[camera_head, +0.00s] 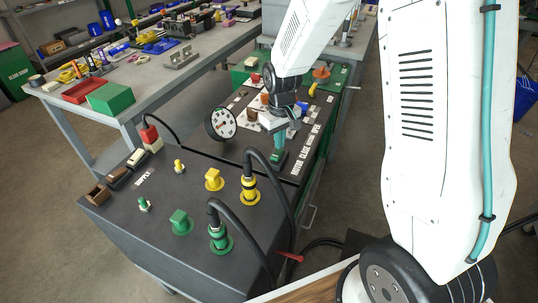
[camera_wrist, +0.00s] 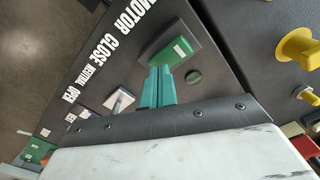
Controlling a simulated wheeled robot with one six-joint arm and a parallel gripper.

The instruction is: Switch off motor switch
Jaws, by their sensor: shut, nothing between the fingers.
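The motor switch is a green rocker-like block (camera_wrist: 179,50) beside the MOTOR label, with a small white mark on its face. In the head view the green block (camera_head: 278,159) sits on the dark cart panel, just below my fingers. My gripper (camera_wrist: 160,70) has teal fingers pressed together, with nothing between them. Their tips are at the near edge of the switch in the wrist view; I cannot tell if they touch it. In the head view my gripper (camera_head: 278,149) points down over the switch.
A pressure gauge (camera_head: 221,124) stands on the cart. Black cables with a yellow connector (camera_head: 249,188) and a green connector (camera_head: 218,236) rise nearer. A grey workbench (camera_head: 222,52) stands behind.

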